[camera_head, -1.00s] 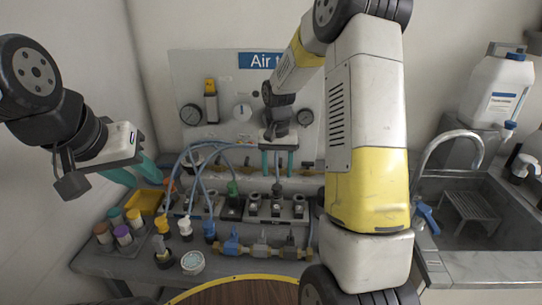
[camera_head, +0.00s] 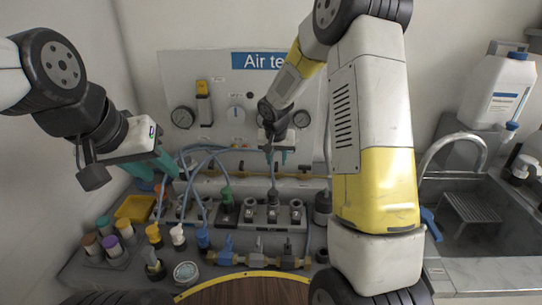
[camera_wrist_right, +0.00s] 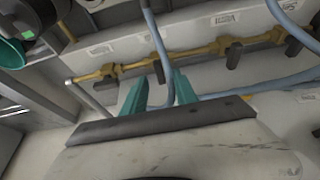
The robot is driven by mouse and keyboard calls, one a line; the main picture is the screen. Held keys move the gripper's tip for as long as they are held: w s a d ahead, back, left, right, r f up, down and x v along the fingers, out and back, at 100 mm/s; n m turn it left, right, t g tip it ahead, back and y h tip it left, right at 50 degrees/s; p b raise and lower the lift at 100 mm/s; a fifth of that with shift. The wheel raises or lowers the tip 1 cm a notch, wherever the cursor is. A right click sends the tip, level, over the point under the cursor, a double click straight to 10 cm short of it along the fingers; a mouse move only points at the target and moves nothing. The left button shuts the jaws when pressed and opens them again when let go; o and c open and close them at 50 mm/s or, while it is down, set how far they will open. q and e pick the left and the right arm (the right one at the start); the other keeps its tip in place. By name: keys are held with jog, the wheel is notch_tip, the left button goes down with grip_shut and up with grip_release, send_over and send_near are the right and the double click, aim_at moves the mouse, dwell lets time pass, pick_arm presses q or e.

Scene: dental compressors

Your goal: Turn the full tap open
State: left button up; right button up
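A brass pipe with black tap handles runs along the back of the bench; it shows in the right wrist view (camera_wrist_right: 190,52), with a black handle (camera_wrist_right: 234,54) near its middle. My right gripper (camera_head: 276,157) is in front of the back panel. In the wrist view its teal fingers (camera_wrist_right: 158,92) are apart, just short of the pipe, with a blue hose (camera_wrist_right: 157,40) passing between or behind them. My left gripper (camera_head: 154,166) hangs at the left, its teal fingers apart and seemingly empty.
A front brass manifold (camera_head: 273,260) has a blue handle (camera_head: 228,244) and darker ones. Blue hoses (camera_head: 208,155) loop near both grippers. Hose connectors (camera_head: 250,208), coloured-cap bottles (camera_head: 153,236) and a loose gauge (camera_head: 186,272) crowd the bench. A sink (camera_head: 468,222) is at right.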

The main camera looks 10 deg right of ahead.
jog(key=shift+x, duration=1.15)
jog(key=shift+c, duration=0.2)
grip_shut()
